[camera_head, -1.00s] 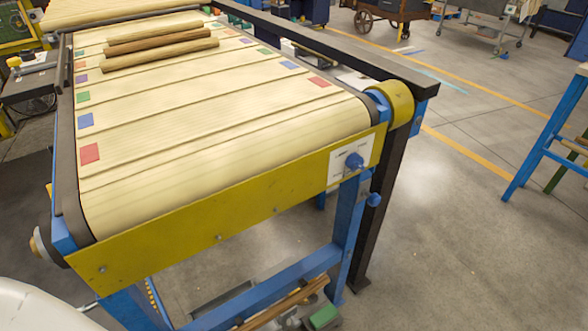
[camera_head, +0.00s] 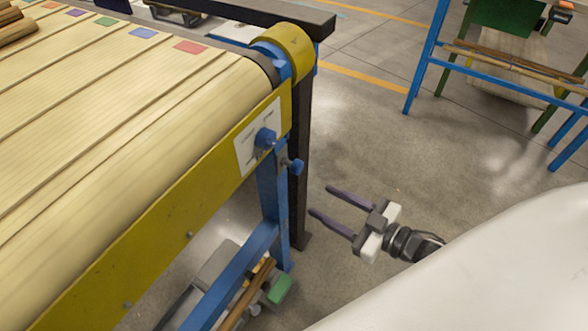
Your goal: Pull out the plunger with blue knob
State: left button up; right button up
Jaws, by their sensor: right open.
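Two blue knobs show at the near right corner of the conveyor. One blue knob (camera_head: 265,138) sits on a white label plate (camera_head: 246,143) on the yellow side panel. The other, a plunger-like blue knob (camera_head: 296,166), sticks out to the right from the top of the blue leg (camera_head: 272,195). My right gripper (camera_head: 320,200) shows to the right of the leg, lower in the picture than both knobs. Its two dark fingers are apart, empty, and point left toward the leg. It appears clear of the conveyor. My left gripper is not in view.
The slatted conveyor (camera_head: 130,130) with coloured squares fills the left. A yellow roller end (camera_head: 285,48) and a dark post (camera_head: 301,200) stand behind the knobs. A blue trestle (camera_head: 425,60) stands at the upper right. Clear floor lies between.

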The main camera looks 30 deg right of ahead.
aim_at(301, 169)
notch_tip(301, 169, up, 4)
jog(key=w+d+n+y, duration=0.2)
jog(key=y, duration=0.1)
jog(key=x, duration=0.4)
jog(key=b+x, duration=0.1)
jog(key=x, duration=0.4)
jog(key=shift+w+r, duration=0.2)
jog(key=shift+w, duration=0.15)
